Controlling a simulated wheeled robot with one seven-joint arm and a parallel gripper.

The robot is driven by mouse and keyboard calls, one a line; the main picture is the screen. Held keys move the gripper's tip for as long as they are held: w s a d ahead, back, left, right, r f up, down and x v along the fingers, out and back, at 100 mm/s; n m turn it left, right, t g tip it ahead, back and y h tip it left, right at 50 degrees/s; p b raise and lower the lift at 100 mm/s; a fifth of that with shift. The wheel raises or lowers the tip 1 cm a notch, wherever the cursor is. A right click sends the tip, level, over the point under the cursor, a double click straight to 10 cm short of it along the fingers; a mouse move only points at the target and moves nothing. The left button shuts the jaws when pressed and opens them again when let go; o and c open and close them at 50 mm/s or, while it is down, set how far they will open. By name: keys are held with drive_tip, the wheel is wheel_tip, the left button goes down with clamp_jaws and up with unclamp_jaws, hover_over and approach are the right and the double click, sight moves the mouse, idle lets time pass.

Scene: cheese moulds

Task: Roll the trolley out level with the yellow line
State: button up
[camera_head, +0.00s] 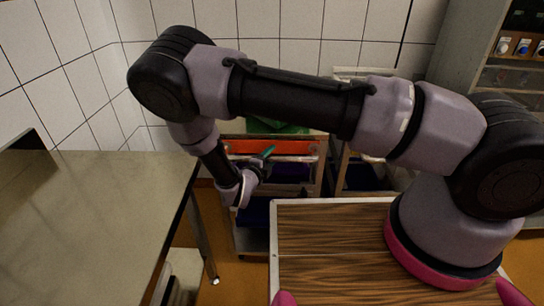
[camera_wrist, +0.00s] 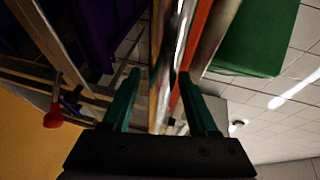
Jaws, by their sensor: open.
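A trolley (camera_head: 323,172) with a pale frame stands beyond my wooden-topped base in the head view, holding orange and dark purple contents. My gripper (camera_head: 267,152) is at its upper front, partly hidden by my own wrist. In the wrist view my gripper (camera_wrist: 160,105) has its two teal fingers apart. A pale bar of the trolley (camera_wrist: 157,70) runs between them; I cannot tell whether either finger touches it. I cannot make out a yellow line in either view, only orange-brown floor.
A metal table (camera_head: 90,200) fills the left, its leg close to the trolley. A similar pale frame stands right of the trolley. A grey cabinet (camera_head: 465,50) is at the right. A green box (camera_wrist: 255,38) and red knob (camera_wrist: 53,118) show near the gripper. Tiled walls close the back.

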drive_tip(key=shift+w+d+f, duration=0.1)
drive_tip(key=shift+w+d, duration=0.15)
drive_tip(key=shift+w, duration=0.35)
clamp_jaws()
idle(1.1)
